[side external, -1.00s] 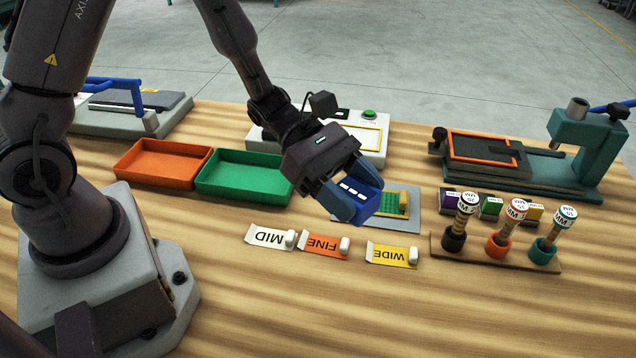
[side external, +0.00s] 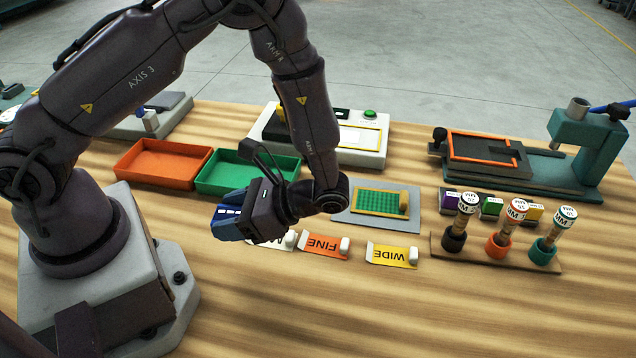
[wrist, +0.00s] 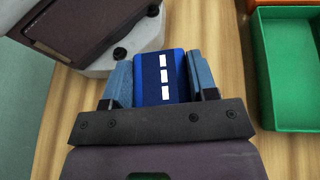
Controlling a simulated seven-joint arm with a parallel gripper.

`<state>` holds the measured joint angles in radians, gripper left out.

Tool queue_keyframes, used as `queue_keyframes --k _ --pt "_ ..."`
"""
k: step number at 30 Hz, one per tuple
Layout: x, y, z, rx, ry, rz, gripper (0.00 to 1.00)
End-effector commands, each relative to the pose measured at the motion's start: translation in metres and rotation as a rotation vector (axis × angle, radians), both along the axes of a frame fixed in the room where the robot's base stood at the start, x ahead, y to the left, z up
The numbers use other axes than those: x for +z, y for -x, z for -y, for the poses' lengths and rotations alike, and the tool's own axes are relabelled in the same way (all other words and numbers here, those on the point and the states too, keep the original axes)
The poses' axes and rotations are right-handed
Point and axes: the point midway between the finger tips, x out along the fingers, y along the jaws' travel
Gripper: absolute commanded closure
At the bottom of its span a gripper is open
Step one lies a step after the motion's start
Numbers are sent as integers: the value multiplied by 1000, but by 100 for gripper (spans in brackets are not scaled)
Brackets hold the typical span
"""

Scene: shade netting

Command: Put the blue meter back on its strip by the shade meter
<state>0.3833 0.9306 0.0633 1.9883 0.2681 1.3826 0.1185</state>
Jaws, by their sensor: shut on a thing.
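My gripper (side external: 224,224) is shut on the blue meter (side external: 229,211), a blue block with white marks. It is held left of the label cards and in front of the green tray, apparently above the table. In the wrist view the meter (wrist: 152,76) sits between both fingers, with its three white marks showing. A white device (side external: 372,158) with a green button and a yellow frame stands at the back middle; it may be the shade meter. I cannot make out the meter's strip.
An orange tray (side external: 160,166) and a green tray (side external: 215,174) stand behind my gripper. A rack (side external: 485,255) of handled tools and a teal press (side external: 580,150) are farther right.

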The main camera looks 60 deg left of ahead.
Motion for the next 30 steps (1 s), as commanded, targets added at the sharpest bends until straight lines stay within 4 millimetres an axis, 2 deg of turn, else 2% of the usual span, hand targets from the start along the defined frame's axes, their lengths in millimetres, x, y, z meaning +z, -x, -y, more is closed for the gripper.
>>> queue_keyframes --k 1,6,12,18,22,30 --pt "3 -7 -12 -123 -1 1 78" --pt "16 -40 -49 -487 1 3 78" --pt "34 -77 -70 -773 2 4 78" --pt "42 -95 -76 -902 1 3 78" --pt "35 -111 -80 -917 1 2 78" --pt "6 -175 -93 -914 0 4 78"
